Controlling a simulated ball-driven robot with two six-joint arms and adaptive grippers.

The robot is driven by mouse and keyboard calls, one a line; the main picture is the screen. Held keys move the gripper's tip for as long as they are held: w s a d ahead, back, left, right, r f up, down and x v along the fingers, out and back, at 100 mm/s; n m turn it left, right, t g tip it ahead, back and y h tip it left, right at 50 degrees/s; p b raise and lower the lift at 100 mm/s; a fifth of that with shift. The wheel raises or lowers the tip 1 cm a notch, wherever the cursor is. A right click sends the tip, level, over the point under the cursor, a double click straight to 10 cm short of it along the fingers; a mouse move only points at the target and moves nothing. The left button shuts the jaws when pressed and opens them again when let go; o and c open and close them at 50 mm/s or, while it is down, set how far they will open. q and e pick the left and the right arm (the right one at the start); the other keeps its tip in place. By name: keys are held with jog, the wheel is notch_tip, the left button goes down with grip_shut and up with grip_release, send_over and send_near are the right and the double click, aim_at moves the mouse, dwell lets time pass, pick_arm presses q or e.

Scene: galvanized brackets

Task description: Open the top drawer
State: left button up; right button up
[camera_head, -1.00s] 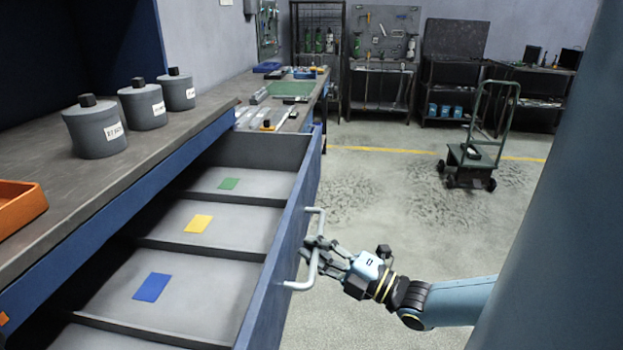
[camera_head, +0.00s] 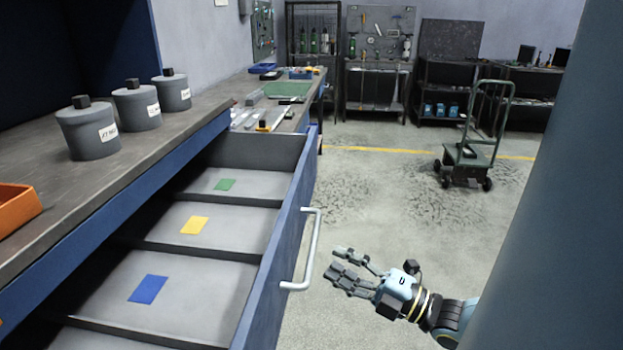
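The top drawer (camera_head: 287,241) of the blue workbench is pulled far out. Its inside is split into compartments, with blue, yellow and green cards lying on the floors of three of them. A silver bar handle (camera_head: 311,250) is on the drawer's front. My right gripper (camera_head: 340,268) is open and empty, to the right of the handle and apart from it. My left gripper is not in view.
Three grey lidded canisters (camera_head: 137,105) and an orange tray (camera_head: 16,212) stand on the worktop (camera_head: 40,180) above the drawer. A green hand cart (camera_head: 466,155) stands farther back right. The floor right of the drawer is clear.

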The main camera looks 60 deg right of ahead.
jog(key=s, duration=0.3)
jog(key=s+f, duration=0.1)
jog(key=s, duration=0.1)
dwell(0.4)
